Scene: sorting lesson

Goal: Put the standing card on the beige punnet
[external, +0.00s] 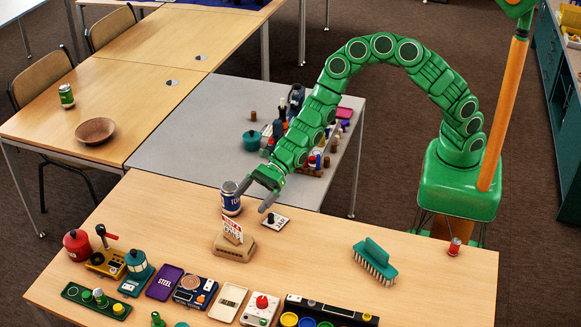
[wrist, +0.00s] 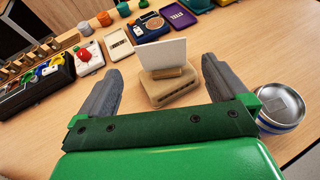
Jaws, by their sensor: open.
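The standing card (external: 231,230) is white with red lettering on the side facing the external camera; its blank side shows in the wrist view (wrist: 163,53). It stands upright in a small wooden foot (wrist: 168,73). The foot rests on top of the beige punnet (external: 234,252), a low, upturned-looking shape with slots, also in the wrist view (wrist: 160,92). My gripper (external: 252,201) is open and empty, above and behind the card, apart from it. In the wrist view the card shows between my two fingers (wrist: 161,67).
A blue can (external: 231,203) stands close behind the punnet, beside my gripper. A small white sign (external: 274,221) lies to the right. A teal brush (external: 374,262) is farther right. Several objects line the front edge, including a red-knobbed white box (external: 261,307). The table's right part is mostly clear.

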